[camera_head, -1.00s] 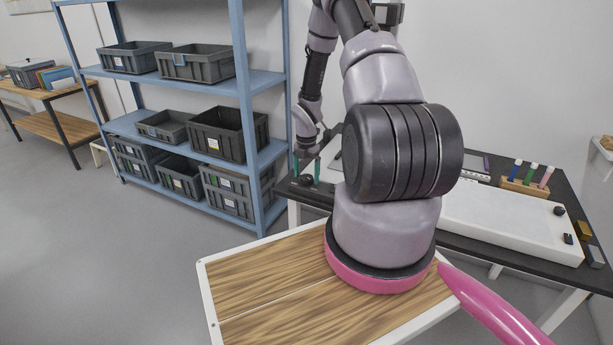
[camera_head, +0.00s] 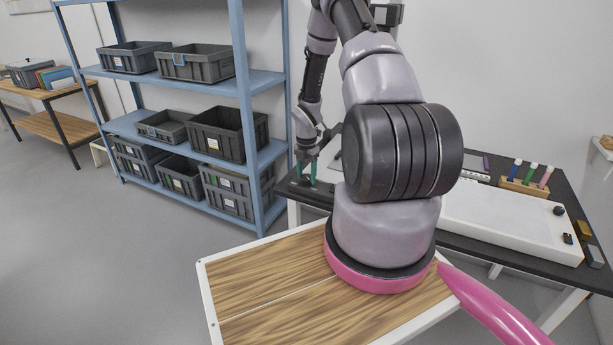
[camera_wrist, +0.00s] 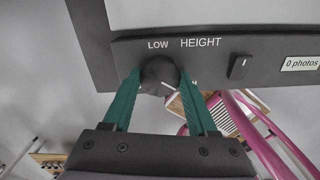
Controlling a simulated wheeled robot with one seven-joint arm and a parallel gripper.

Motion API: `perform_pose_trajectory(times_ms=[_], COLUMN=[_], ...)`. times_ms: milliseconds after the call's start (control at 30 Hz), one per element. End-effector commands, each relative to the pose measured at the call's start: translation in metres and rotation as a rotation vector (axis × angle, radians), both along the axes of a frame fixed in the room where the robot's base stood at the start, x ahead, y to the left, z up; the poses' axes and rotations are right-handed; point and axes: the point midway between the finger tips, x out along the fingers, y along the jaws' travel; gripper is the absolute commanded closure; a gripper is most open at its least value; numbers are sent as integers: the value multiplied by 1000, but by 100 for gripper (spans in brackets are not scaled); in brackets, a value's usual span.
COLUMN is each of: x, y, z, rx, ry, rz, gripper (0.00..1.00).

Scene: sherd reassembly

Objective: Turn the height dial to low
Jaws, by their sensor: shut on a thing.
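The height dial (camera_wrist: 160,76) is a round dark knob on a dark panel (camera_wrist: 215,52), below the printed words LOW and HEIGHT in the wrist view. A short white mark on the dial points to the lower right, towards a label mostly hidden by a finger, of which an H shows. LOW stands above the dial. My gripper (camera_wrist: 158,82) has its two green fingers on either side of the dial, shut on it. In the head view my gripper (camera_head: 306,172) is at the left end of the dark table, where the dial is too small to make out.
The panel also has a rocker switch (camera_wrist: 239,67) and a display reading "0 photos" (camera_wrist: 300,63). On the dark table, a white tray (camera_head: 500,222) and a wooden rack of coloured tubes (camera_head: 524,186) stand to the right. A blue shelf (camera_head: 245,80) with grey bins is at the left.

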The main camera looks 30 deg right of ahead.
Motion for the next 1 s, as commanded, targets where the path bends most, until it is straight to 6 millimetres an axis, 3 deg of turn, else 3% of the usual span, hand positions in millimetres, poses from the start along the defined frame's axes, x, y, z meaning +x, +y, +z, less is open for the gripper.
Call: perform_pose_trajectory(times_ms=[1000], x=[1], y=[0], z=[1], rx=[-1], ry=[-1], rz=[-909], gripper=[97])
